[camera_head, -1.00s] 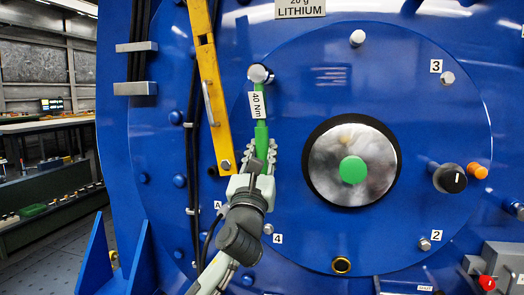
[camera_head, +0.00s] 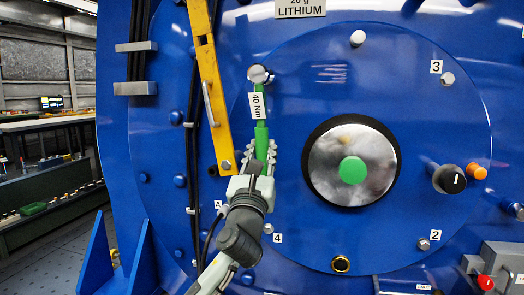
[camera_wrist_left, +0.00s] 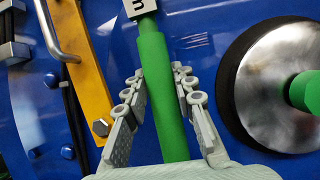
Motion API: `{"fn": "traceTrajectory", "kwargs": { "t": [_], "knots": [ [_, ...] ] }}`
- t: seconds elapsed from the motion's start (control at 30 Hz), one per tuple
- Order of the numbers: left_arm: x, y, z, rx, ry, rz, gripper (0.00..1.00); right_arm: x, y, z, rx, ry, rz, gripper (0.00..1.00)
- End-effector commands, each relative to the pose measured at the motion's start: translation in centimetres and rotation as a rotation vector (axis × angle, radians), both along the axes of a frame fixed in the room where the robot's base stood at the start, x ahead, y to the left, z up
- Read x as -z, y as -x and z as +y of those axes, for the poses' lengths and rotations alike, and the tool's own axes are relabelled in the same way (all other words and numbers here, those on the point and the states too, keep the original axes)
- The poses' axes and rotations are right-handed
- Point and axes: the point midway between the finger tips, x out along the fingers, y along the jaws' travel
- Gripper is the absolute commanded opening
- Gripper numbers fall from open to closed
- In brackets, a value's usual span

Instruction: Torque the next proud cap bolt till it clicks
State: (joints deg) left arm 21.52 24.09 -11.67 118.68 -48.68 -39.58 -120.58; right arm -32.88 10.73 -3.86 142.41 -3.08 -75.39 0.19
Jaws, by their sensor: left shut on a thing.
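A green torque wrench (camera_head: 262,132) with a "40 Nm" label stands nearly upright against the round blue cover (camera_head: 310,110). Its silver head (camera_head: 260,74) sits at the cover's upper left edge and hides whatever is beneath it. My left gripper (camera_head: 262,150) is shut on the green handle from below; the handle also shows between its fingers in the left wrist view (camera_wrist_left: 158,85). Other cap bolts are at the top (camera_head: 357,38), by label 3 (camera_head: 448,78), by label 2 (camera_head: 424,244) and by label 4 (camera_head: 268,229). My right gripper is not in view.
A yellow bar (camera_head: 210,90) with a metal handle runs close left of the wrench, beside black cables (camera_head: 191,150). A steel disc with a green centre (camera_head: 352,170), a black knob (camera_head: 449,179) and an orange button (camera_head: 477,172) lie to the right.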

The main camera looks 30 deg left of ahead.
Motion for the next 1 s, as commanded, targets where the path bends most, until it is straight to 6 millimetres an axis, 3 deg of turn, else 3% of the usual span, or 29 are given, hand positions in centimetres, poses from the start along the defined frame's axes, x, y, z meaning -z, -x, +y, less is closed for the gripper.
{"fn": "traceTrajectory", "kwargs": {
  "t": [1.0],
  "knots": [
    [-0.32, 0.07, 0.01, 0.001, 0.001, -0.007, 0.00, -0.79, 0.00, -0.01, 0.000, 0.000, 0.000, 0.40]
  ]
}}
